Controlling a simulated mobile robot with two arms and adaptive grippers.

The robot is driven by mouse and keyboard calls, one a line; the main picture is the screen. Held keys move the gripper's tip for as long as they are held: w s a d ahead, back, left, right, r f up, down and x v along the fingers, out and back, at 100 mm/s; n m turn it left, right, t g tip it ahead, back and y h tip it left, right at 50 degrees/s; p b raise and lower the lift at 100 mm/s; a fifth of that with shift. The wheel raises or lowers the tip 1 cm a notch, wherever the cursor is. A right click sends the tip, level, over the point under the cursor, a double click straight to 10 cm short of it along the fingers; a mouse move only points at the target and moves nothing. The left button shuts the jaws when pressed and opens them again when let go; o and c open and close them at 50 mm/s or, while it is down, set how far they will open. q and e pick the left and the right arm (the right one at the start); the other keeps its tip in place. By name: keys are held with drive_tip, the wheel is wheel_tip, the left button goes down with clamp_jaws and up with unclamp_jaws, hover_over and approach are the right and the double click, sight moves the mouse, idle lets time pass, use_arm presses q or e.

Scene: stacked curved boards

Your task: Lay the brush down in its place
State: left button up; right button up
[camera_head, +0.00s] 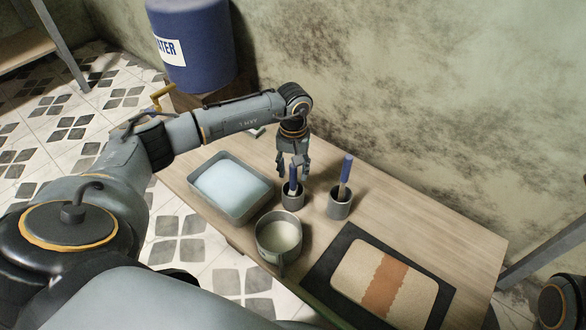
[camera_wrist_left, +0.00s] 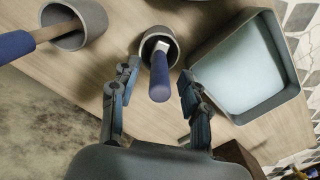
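One blue-handled brush (camera_head: 293,181) stands in a small grey cup (camera_head: 292,201). A second blue-handled brush (camera_head: 345,174) leans in another grey cup (camera_head: 340,208) to its right. My left gripper (camera_head: 292,168) points down right above the first brush. In the left wrist view the gripper (camera_wrist_left: 157,76) is open, with its fingers on either side of the blue handle (camera_wrist_left: 159,80) and gaps visible. The second brush's handle (camera_wrist_left: 15,45) shows at the left there. The heads of both brushes are hidden. My right gripper is not in view.
On the wooden table (camera_head: 440,225) are a grey tray with a pale blue surface (camera_head: 232,187), a metal mug of pale liquid (camera_head: 280,240), and a black mat (camera_head: 325,262) under a tan board with an orange-brown band (camera_head: 385,285). A wall runs behind; a blue barrel (camera_head: 195,50) stands back left.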

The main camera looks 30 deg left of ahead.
use_arm(q)
wheel_tip(320, 180, up, 12)
drive_tip(key=shift+w, duration=0.15)
idle(0.5)
drive_tip(key=shift+a, duration=0.1)
